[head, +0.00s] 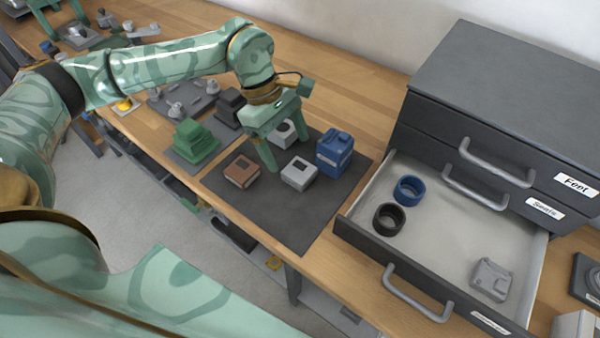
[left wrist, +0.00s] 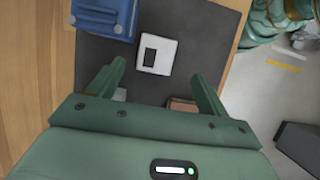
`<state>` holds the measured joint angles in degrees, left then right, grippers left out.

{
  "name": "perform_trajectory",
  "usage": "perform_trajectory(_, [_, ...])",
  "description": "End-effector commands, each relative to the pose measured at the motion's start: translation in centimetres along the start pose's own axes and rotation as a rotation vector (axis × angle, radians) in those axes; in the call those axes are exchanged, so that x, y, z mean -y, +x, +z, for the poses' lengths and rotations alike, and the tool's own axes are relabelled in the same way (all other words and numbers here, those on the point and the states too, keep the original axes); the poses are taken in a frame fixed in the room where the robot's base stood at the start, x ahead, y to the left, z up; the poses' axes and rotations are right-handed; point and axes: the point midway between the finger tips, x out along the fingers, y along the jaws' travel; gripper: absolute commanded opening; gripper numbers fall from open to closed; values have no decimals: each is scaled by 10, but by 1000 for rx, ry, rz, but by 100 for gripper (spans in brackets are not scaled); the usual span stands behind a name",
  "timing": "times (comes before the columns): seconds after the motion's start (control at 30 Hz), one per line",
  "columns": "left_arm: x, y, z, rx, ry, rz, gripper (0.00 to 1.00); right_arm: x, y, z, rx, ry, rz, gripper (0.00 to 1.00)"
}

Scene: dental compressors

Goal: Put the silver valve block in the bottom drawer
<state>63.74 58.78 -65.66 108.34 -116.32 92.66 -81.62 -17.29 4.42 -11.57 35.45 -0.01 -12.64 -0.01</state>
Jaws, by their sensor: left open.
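The silver valve block (head: 299,173), a pale box with a dark rectangle on top, sits on the dark mat (head: 291,215). It also shows in the left wrist view (left wrist: 157,56), beyond the fingertips and between their lines. My left gripper (head: 286,152) is open and empty, pointing down over the mat just behind the block, apart from it. The bottom drawer (head: 440,232) is pulled open at the right. It holds a blue ring (head: 409,190), a black ring (head: 388,219) and a grey block (head: 491,280). My right gripper is not in view.
A blue block (head: 335,152) stands right beside the silver one, and a brown block (head: 241,171) lies to its left. A pale block with a round opening (head: 283,133) is partly behind my left gripper. The drawer's middle is clear. The upper drawers (head: 497,165) are shut.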

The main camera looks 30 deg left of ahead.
Motion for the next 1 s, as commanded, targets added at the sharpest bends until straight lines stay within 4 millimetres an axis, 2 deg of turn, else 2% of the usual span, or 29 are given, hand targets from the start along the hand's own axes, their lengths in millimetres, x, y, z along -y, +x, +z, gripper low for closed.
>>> perform_trajectory(0.23, [-2, 18, -3, 1, 0, -1, 78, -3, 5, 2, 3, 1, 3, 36])
perform_trajectory(0.5, [-5, 59, -8, 2, 1, -1, 78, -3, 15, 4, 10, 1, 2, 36])
perform_trajectory(0.7, [-6, 59, -7, 0, 1, 2, 78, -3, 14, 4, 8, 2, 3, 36])
perform_trajectory(0.73, [-6, 59, -7, 0, 1, 2, 75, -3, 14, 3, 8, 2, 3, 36])
perform_trajectory(0.9, [-6, 59, -7, 0, 1, 2, 28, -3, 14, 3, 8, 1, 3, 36])
perform_trajectory(1.0, [-6, 58, -7, 1, 1, 3, 20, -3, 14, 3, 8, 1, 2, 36])
